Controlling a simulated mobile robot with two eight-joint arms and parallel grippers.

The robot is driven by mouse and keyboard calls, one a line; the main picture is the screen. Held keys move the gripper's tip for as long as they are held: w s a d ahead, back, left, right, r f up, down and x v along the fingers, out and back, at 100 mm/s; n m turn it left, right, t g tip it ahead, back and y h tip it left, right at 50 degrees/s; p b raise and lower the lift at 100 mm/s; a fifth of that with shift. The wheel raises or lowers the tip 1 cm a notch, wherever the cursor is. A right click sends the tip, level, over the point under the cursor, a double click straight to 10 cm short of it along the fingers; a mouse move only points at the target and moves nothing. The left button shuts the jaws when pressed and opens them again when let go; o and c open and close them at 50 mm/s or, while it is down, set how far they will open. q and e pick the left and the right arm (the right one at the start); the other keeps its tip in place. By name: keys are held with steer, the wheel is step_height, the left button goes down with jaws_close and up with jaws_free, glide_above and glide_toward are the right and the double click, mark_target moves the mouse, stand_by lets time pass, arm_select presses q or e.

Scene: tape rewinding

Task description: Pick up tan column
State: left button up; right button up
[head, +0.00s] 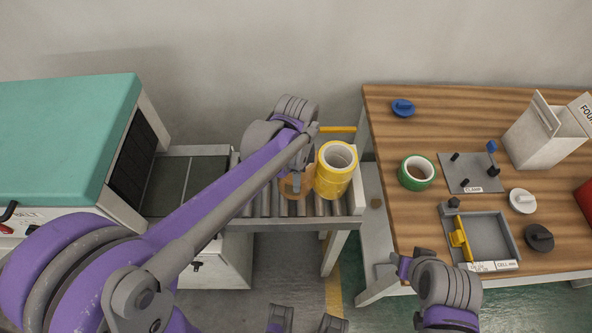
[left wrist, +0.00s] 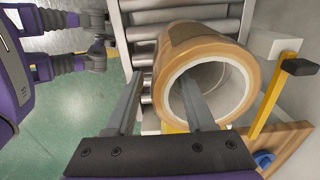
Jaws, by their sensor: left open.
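The tan column (left wrist: 195,45), a hollow roll with a pale core, fills the middle of the left wrist view. In the head view the tan column (head: 290,188) shows only in part behind my left gripper (head: 298,178). It stands on the roller conveyor beside a yellow column (head: 331,181). My left gripper (left wrist: 160,90) is open. One finger is just outside the tan column's wall and the other overlaps its hollow opening; I cannot tell how deep. My right gripper (head: 398,266) is near the wooden table's front left edge; its jaws are unclear.
The roller conveyor (head: 240,208) has a yellow bar (head: 338,129) at its back. The wooden table (head: 455,115) at right holds a green tape roll (head: 416,172), a clamp plate (head: 474,178), a grey tray (head: 490,222) and a white box (head: 540,140). A teal-topped machine (head: 65,110) stands left.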

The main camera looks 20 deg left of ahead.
arm_select(q)
steer(key=shift+f, duration=0.4)
jaws_close()
stand_by(1.2)
